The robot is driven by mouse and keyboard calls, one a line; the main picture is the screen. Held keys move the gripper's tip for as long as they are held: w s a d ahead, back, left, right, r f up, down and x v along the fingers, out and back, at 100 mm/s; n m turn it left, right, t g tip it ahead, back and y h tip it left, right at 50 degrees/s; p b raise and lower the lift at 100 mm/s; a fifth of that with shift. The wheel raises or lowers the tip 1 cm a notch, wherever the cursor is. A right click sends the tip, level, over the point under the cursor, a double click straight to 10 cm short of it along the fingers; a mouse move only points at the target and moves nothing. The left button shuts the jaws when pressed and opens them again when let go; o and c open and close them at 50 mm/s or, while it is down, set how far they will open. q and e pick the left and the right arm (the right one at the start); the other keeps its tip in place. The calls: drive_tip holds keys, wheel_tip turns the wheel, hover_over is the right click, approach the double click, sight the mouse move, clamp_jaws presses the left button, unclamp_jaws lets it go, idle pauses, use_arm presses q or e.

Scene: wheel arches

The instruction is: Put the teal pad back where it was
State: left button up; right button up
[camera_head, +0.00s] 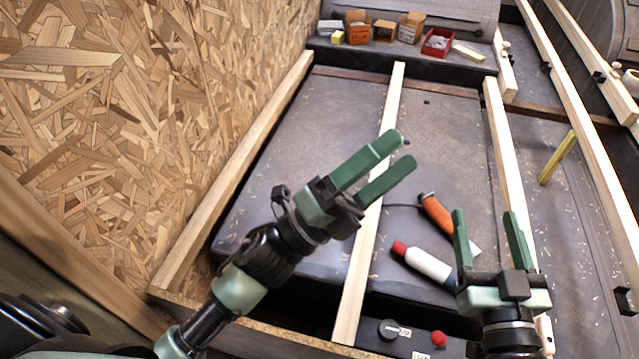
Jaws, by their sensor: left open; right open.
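I cannot make out a teal pad anywhere in the head view. My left gripper (400,152) is open and empty, its green fingers above the middle wooden strip. My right gripper (484,213) is open and empty, its fingers pointing away from me, near the right-hand wooden strip. The arms and grippers hide parts of the grey surface below them.
A white bottle with a red cap (425,262) and an orange-handled tool (435,209) lie left of my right gripper. A yellow stick (557,157) is at right. Small boxes (384,30) and a red bin (437,42) stand at the back. A chipboard wall (120,110) rises left. The far grey panel is clear.

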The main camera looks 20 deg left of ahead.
use_arm(q)
drive_tip(key=a+f+n+t+y, duration=0.1)
drive_tip(key=a+f+n+y, duration=0.4)
drive_tip(key=n, duration=0.8)
drive_tip(key=w+a+f+n+t+y, duration=0.1)
drive_tip(key=a+f+n+y, duration=0.4)
drive_tip(key=n+y, duration=0.4)
drive_tip(key=n, duration=0.5)
drive_tip(key=shift+a, duration=0.15)
